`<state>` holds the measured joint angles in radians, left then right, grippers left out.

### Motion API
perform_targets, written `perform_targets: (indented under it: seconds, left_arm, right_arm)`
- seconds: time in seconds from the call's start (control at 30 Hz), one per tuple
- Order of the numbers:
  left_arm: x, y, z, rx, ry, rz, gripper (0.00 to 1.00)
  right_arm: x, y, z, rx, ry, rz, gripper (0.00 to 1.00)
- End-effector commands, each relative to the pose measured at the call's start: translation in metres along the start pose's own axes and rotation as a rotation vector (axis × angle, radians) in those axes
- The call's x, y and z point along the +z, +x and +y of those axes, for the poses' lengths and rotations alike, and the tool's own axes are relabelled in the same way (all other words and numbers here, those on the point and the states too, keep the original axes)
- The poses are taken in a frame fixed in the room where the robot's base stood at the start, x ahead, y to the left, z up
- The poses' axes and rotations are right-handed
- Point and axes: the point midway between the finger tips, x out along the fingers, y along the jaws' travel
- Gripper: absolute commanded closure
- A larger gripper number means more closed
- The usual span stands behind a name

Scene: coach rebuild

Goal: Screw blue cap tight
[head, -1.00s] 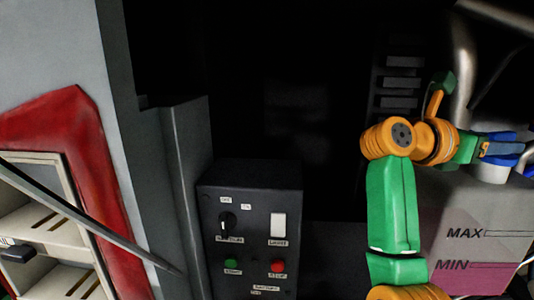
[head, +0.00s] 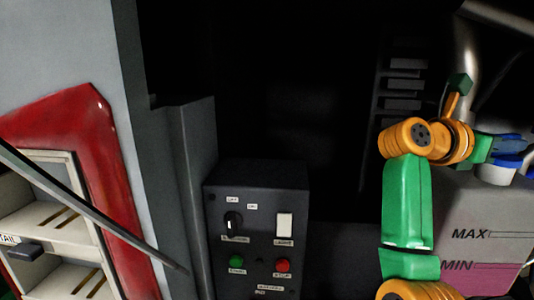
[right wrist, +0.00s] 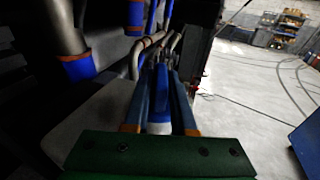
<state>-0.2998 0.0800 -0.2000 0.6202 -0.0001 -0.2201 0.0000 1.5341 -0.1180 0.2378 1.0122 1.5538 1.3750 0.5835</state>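The blue cap (head: 505,161) sits at the top of the white neck (head: 494,175) of a grey tank (head: 454,211), at the right edge of the head view. My right gripper (head: 508,146) is at the cap, its dark blue fingers partly hiding it. In the right wrist view the cap (right wrist: 160,95) lies between the two spread fingers of my right gripper (right wrist: 162,85), with the white neck (right wrist: 158,129) below it. The fingers straddle the cap; contact on both sides is not clear. My left gripper is not in view.
A dark control box (head: 257,225) with a knob, a white switch and green and red buttons stands left of my right arm. A thick metal pipe (head: 466,60) rises behind the cap. Blue-ended pipes (right wrist: 78,67) are close left of the gripper in the wrist view.

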Motion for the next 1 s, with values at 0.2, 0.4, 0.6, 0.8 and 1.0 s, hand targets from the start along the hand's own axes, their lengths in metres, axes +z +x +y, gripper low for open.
perform_targets:
  seconds: [0.2, 0.4, 0.6, 0.8, 1.0]
  left_arm:
    - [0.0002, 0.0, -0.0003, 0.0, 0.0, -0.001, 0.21]
    - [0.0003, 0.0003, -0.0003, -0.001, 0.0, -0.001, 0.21]
    - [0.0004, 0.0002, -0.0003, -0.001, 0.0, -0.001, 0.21]
    - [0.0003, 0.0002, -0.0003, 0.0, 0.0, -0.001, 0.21]
    - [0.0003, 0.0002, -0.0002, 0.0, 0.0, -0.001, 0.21]
  right_arm:
    - [-0.0001, 0.0001, -0.0001, 0.0, 0.0, 0.0, 1.0]
    - [-0.0006, 0.0001, -0.0001, -0.001, 0.0, 0.0, 1.0]
    - [-0.0005, 0.0001, -0.0001, -0.001, 0.0, 0.0, 0.46]
    - [-0.0006, 0.0001, -0.0001, -0.001, 0.0, 0.001, 0.38]
    - [-0.0005, 0.0, -0.0001, -0.001, 0.0, 0.0, 0.21]
